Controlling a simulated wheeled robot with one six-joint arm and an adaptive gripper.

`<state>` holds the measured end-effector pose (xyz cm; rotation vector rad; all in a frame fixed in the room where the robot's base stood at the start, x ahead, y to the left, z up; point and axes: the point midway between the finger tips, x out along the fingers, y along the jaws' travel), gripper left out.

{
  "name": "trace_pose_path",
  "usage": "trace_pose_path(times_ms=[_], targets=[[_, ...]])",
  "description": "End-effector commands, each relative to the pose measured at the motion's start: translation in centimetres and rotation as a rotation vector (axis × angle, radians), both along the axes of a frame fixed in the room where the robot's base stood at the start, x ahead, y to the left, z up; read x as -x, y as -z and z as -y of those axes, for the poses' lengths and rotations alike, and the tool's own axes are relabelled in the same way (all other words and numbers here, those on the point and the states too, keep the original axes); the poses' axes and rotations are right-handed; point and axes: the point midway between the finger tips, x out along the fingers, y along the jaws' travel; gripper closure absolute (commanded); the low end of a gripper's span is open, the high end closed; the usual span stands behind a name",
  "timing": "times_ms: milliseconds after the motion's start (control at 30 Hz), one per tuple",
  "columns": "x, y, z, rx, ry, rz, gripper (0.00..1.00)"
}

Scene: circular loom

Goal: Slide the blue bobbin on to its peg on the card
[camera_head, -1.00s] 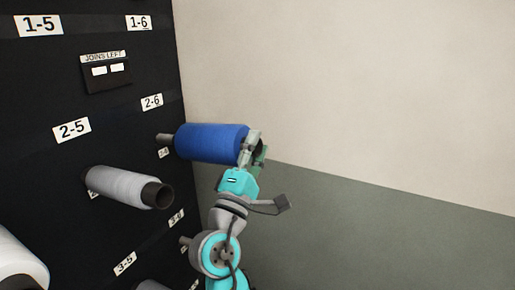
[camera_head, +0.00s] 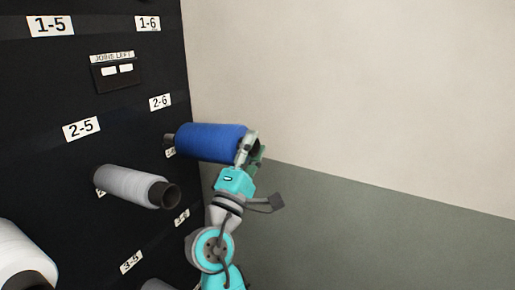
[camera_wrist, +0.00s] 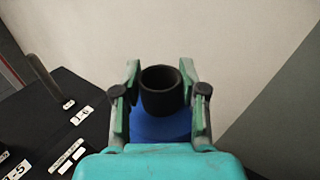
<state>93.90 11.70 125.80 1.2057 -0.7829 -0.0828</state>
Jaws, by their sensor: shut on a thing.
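The blue bobbin (camera_head: 210,142) lies roughly level beside the right edge of the black card (camera_head: 120,225), below the label 2-6 (camera_head: 160,102). A short dark stub (camera_head: 169,140) shows at its card-side end; I cannot tell if it is the bobbin's tube or the peg. My gripper (camera_head: 249,147) is shut on the bobbin's outer end. In the wrist view the bobbin's dark open tube end (camera_wrist: 161,99) stands between my two fingers (camera_wrist: 160,90), with blue (camera_wrist: 160,128) beyond it. The bobbin's far end is hidden there.
A grey bobbin (camera_head: 130,185) sticks out from the card at lower left of the blue one, and a white bobbin (camera_head: 22,258) is at the lower left corner. A bare rod (camera_wrist: 45,78) shows in the wrist view. Right of the card is open space before a plain wall (camera_head: 350,100).

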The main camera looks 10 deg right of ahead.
Motion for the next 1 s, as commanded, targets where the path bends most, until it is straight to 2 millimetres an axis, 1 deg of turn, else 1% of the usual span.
trace_pose_path(times_ms=[600,1000], targets=[[-1.3,0.2,-1.9,-0.001,-0.001,0.003,1.0],[-1.5,0.2,-2.1,-0.002,0.0,0.004,1.0]])
